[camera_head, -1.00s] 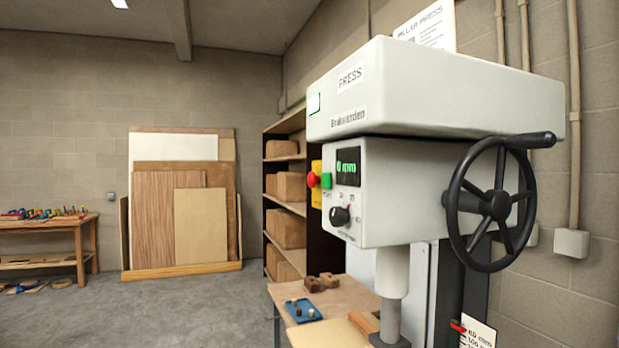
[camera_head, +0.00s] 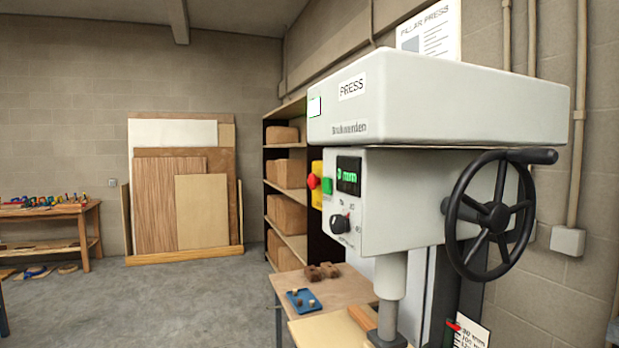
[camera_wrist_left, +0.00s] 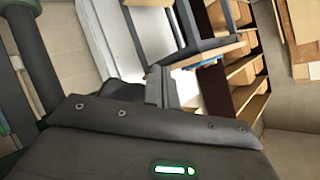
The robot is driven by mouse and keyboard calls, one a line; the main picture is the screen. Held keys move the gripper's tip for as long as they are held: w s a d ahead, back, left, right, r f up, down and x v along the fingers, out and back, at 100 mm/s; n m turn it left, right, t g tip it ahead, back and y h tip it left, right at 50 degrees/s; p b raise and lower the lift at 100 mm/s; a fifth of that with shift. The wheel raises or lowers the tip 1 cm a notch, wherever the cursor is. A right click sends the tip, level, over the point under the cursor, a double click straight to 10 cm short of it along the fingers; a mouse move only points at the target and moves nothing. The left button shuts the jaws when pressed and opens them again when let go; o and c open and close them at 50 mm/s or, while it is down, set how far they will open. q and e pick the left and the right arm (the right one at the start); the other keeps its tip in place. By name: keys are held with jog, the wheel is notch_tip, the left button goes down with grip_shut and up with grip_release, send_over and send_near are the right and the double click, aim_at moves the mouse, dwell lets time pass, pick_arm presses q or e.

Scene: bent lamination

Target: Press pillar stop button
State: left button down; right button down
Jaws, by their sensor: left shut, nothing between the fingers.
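The red stop button (camera_head: 313,181) sits on a yellow plate (camera_head: 317,196) at the left side of the pillar press head (camera_head: 400,200). A green button (camera_head: 327,186) is just right of it on the front panel. My left gripper (camera_wrist_left: 160,82) shows in the left wrist view, shut with nothing between its fingers. It is not visible in the head view, and I cannot tell its distance from the button. I cannot make out the button in the wrist view. My right gripper is in neither view.
The press has a lit display (camera_head: 348,175), a dial (camera_head: 340,223) and a large black handwheel (camera_head: 490,215) on the right. A bench (camera_head: 345,290) with a blue tray (camera_head: 302,301) stands below. Shelves (camera_head: 287,190) are behind. The floor at left (camera_head: 170,305) is open.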

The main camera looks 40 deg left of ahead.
aim_at(314, 182)
pick_arm(q)
jog(key=w+a+r+m+t+p, duration=0.1)
jog(key=w+r+t, duration=0.1)
jog(key=r, duration=1.5)
jog(key=w+a+r+m+t+p, duration=0.1)
jog(key=w+a+r+t+p, duration=0.15)
jog(key=r, duration=1.45)
jog(key=s+d+r+m+t+p, duration=0.1)
jog(key=s+r+t, duration=0.1)
jog(key=r, duration=1.2)
jog(key=s+d+r+m+t+y+p, duration=0.1)
jog(key=s+r, duration=0.4)
jog(key=r, duration=0.8)
jog(key=shift+s+d+r+m+t, duration=0.15)
jog(key=shift+d+r+m+t, duration=0.25)
jog(key=shift+d+m, duration=0.1)
jog(key=w+d, duration=0.5)
jog(key=w, duration=0.2)
jog(key=shift+w, duration=0.15)
